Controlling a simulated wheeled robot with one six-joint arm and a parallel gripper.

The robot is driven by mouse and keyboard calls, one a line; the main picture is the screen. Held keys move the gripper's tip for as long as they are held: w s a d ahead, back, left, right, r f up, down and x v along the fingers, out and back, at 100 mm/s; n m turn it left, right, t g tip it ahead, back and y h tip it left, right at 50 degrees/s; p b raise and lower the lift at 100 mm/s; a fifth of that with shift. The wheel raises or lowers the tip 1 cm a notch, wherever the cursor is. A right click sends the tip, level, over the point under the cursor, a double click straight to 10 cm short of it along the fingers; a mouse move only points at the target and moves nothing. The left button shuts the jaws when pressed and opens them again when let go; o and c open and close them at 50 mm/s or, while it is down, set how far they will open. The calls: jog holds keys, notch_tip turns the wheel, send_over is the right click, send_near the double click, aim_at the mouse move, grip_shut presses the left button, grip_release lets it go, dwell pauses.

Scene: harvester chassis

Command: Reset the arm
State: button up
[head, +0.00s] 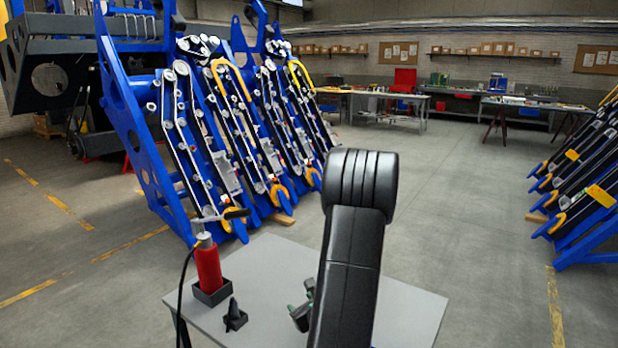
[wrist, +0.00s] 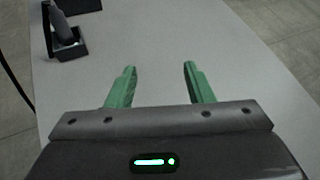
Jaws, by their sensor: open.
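My black arm (head: 350,250) rises in front of the head camera and hides part of the grey table. My gripper (wrist: 160,72) shows in the wrist view with its two green fingers spread apart and nothing between them. The fingers are over the bare grey tabletop (wrist: 225,45). In the head view, part of the gripper (head: 303,306) shows just left of the arm, low over the table.
A red-handled tool (head: 208,265) with a cable stands in a black holder on the table's left. A small dark pointed part (head: 233,312) is beside it. A blue harvester chassis (head: 140,130) stands behind. Blue racks (head: 590,190) stand at right. Open floor (head: 460,220) lies between.

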jog(key=shift+w+d+r+m+t+h, duration=0.1)
jog(key=shift+w+d+m+t+h, duration=0.5)
jog(key=shift+w+d+m, duration=0.15)
jog(key=shift+s, duration=0.1)
